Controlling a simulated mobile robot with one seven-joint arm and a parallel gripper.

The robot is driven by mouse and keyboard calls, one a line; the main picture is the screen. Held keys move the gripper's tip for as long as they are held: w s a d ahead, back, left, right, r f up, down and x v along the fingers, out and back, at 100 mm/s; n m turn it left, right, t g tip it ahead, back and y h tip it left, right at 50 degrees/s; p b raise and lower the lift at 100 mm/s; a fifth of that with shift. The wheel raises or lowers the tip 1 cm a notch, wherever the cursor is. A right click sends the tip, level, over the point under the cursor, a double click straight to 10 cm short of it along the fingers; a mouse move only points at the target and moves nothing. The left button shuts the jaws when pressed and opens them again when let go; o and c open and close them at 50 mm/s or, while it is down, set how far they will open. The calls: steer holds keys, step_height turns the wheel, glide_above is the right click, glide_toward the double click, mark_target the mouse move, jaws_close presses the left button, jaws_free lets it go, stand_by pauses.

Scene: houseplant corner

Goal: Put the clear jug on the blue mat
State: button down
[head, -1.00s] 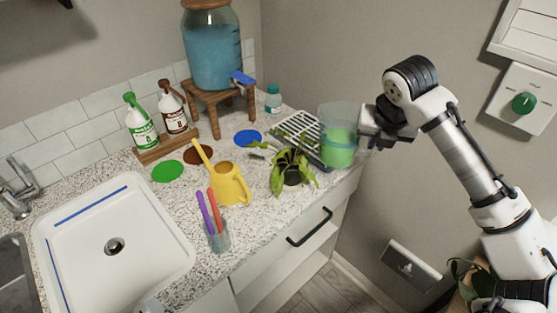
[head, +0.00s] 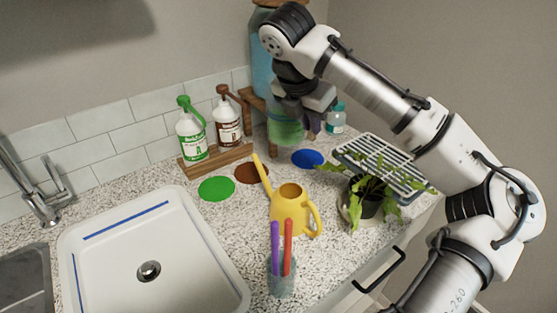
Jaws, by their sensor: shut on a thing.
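The clear jug (head: 285,132) holds green liquid and shows below and behind my gripper, its upper part hidden by the arm. My gripper (head: 304,101) is shut on the jug. The jug appears in front of the wooden stand, up and left of the blue mat in the picture. I cannot tell its exact height over the counter. The blue mat (head: 308,159) is a flat round disc on the counter and looks bare.
A big blue-filled dispenser (head: 263,72) stands behind my arm. A small teal-capped bottle (head: 336,120) is right of the mat. A drying rack (head: 380,161), potted plant (head: 368,199) and yellow watering can (head: 292,210) stand nearer. Green (head: 216,188) and brown (head: 251,173) mats lie left.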

step_height(320, 180, down, 14)
steer(key=a, duration=0.2)
steer(key=w+d+p, duration=0.2)
steer(key=w+d, duration=0.2)
steer(key=w, duration=0.1)
steer(key=w+d+p, duration=0.2)
steer(key=w+d, duration=0.3)
steer(key=shift+d+p, duration=0.15)
steer(key=shift+p, duration=0.2)
steer(key=shift+f, duration=0.45)
steer(key=c, duration=1.5)
jaws_free()
